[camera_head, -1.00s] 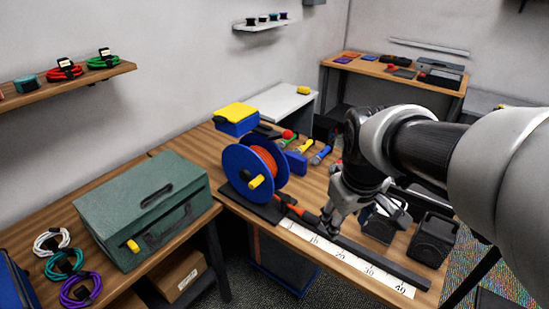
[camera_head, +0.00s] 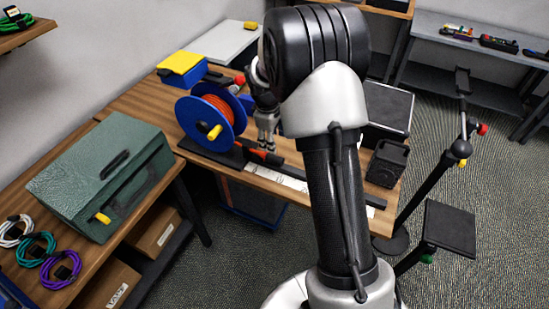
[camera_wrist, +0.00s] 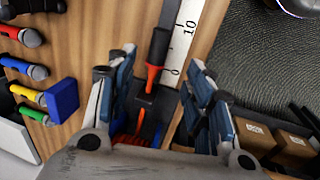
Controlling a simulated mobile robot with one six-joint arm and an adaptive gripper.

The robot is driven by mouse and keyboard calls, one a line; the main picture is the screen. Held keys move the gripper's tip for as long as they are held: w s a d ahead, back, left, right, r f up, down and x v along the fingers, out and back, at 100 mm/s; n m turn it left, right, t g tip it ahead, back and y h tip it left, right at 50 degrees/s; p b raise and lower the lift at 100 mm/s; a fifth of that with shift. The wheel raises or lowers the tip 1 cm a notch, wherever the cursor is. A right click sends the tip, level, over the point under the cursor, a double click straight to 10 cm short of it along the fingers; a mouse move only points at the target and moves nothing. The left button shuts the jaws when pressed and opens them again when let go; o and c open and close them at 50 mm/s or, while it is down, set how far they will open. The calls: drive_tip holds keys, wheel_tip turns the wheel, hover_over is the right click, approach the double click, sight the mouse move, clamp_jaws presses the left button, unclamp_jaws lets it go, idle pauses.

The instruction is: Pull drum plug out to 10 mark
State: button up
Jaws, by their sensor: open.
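The cable drum (camera_head: 212,112) has blue flanges, orange cable and a yellow handle. It stands on a dark base at the left of the wooden bench. The drum plug (camera_wrist: 159,47), a black body with an orange-red collar, lies beside the white scale strip (camera_wrist: 183,45). In the wrist view its black body lies alongside the stretch between the 0 and 10 marks. My gripper (camera_head: 266,148) points down over the plug near the drum. In the wrist view its fingers (camera_wrist: 160,72) are apart, one on each side of the plug's collar end. No contact shows.
A dark rail (camera_head: 350,195) runs along the strip. Several microphones (camera_wrist: 28,70) and a blue block (camera_wrist: 62,99) lie beside the plug's lane. A black speaker (camera_head: 386,163) stands at the bench's right end. A green case (camera_head: 105,175) is on the left table.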

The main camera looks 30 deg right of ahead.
sight(276, 158)
drive_tip(key=f+b, duration=0.1)
drive_tip(key=f, duration=0.3)
drive_tip(key=w+d+f+b, duration=0.1)
drive_tip(key=f, duration=0.3)
drive_tip(key=d+f+b, duration=0.1)
drive_tip(key=f, duration=0.3)
drive_tip(key=shift+w+f, duration=0.25)
drive_tip(key=shift+w, duration=0.05)
drive_tip(key=shift+c, duration=0.5)
clamp_jaws()
